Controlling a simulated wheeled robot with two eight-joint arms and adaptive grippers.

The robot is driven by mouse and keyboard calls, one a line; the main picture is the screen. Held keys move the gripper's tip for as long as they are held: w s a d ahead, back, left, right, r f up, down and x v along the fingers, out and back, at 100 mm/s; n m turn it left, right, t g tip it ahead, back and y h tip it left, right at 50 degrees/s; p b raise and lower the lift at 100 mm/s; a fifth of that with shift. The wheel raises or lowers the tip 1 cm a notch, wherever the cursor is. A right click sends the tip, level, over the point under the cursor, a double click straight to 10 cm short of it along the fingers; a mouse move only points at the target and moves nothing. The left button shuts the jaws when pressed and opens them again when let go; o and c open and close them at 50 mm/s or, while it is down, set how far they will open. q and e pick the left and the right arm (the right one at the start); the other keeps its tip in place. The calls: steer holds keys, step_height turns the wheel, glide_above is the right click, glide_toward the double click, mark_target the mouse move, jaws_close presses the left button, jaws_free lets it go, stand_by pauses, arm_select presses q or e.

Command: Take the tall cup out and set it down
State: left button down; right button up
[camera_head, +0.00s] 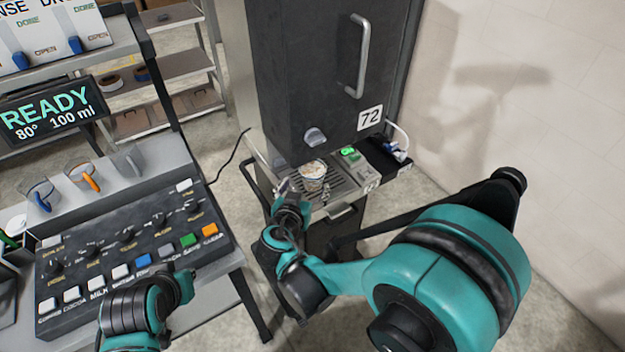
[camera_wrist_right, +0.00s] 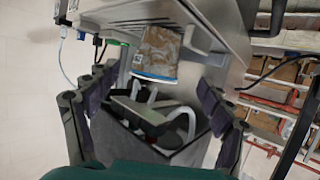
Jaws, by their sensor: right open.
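The tall cup (camera_head: 313,172), patterned brown and white, stands on the drip grate of the dark dispenser marked 72, under its nozzle (camera_head: 315,137). My right gripper (camera_head: 303,192) is just in front of the cup on the near side. In the right wrist view, the cup (camera_wrist_right: 156,50) appears ahead between the spread fingers of my right gripper (camera_wrist_right: 157,84); neither finger is seen closed on it. My left arm is at the lower left over the button panel; its gripper's fingers cannot be made out.
The dispenser's tray (camera_head: 345,188) has a lit green button (camera_head: 350,152) beside the cup. A wall closes off the right.

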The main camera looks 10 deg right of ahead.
mark_target(315, 169)
steer(key=b+x, duration=0.2)
steer(key=x, duration=0.5)
steer(key=shift+d+b, duration=0.25)
steer(key=shift+b, duration=0.1)
steer(key=shift+w+d+f, duration=0.15)
steer(key=shift+w, duration=0.2)
steer(key=shift+s, duration=0.1)
steer(key=c, duration=1.6)
